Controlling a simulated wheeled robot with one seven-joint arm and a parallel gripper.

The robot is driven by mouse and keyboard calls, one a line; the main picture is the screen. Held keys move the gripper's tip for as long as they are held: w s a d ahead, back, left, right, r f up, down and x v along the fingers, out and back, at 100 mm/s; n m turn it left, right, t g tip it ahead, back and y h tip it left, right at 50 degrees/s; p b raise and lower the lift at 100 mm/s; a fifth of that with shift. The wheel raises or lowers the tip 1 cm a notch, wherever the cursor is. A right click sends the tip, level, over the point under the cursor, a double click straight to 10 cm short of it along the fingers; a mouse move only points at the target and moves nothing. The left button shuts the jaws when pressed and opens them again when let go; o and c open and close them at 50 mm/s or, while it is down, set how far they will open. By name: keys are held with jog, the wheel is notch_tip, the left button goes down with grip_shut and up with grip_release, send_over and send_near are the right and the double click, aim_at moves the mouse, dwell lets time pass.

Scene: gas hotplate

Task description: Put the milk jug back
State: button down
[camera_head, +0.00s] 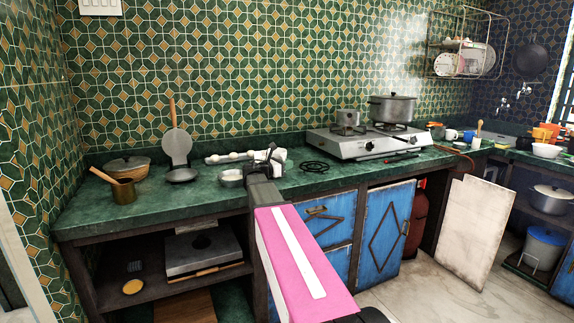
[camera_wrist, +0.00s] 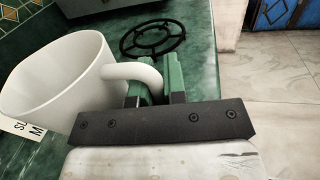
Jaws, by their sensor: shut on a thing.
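The milk jug (camera_wrist: 62,82) is white with a wide open mouth and a loop handle, large at the left of the wrist view. My gripper (camera_wrist: 157,88) is shut on its handle, with the fingers at the handle's outer side. In the head view my gripper (camera_head: 268,160) is over the green counter, and the white jug (camera_head: 281,154) shows partly behind it. The jug's mouth faces up and left in the wrist view. I cannot tell whether its base touches the counter.
A black ring trivet (camera_head: 314,166) lies right of the jug, before the gas hotplate (camera_head: 362,144) with its pots. To the left are a steel bowl (camera_head: 231,178), a long white object (camera_head: 226,157), an upright round pan (camera_head: 178,146) and a brass pot (camera_head: 123,191).

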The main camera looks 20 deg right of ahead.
jog(key=shift+f, duration=0.15)
jog(key=c, duration=1.1)
grip_release()
